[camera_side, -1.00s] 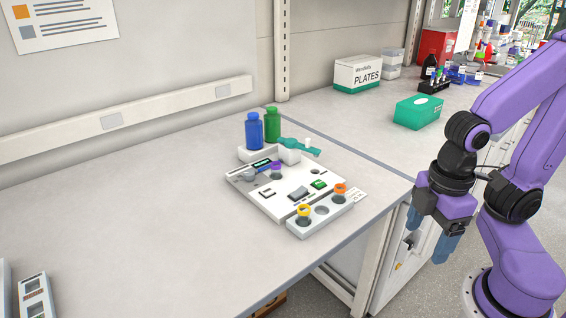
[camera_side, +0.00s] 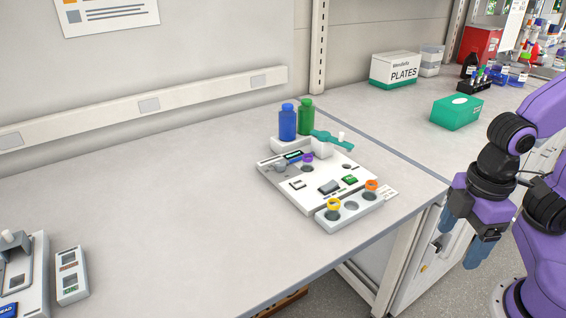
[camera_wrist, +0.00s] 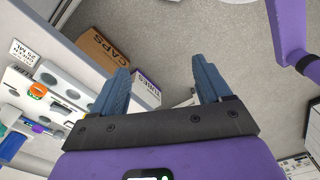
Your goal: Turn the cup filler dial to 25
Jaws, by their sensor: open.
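The cup filler (camera_side: 297,188) is a flat white panel on the bench near its right end. A grey knob (camera_side: 281,167), which looks like the dial, sits at its back left beside a small dark display (camera_side: 293,156). The knob's setting is too small to read. A blue bottle (camera_side: 287,123) and a green bottle (camera_side: 306,118) stand behind the panel. My gripper (camera_side: 463,243) hangs open and empty beyond the bench's right edge, pointing down, apart from the panel. In the wrist view both fingers (camera_wrist: 160,70) are spread over the floor.
A rack (camera_side: 350,214) with yellow- and orange-topped cups lies along the panel's front. A card (camera_wrist: 25,52) there seems to read 25 ML. A purple-topped cup (camera_side: 308,160) stands near the knob. A teal arm (camera_side: 332,140) juts behind.

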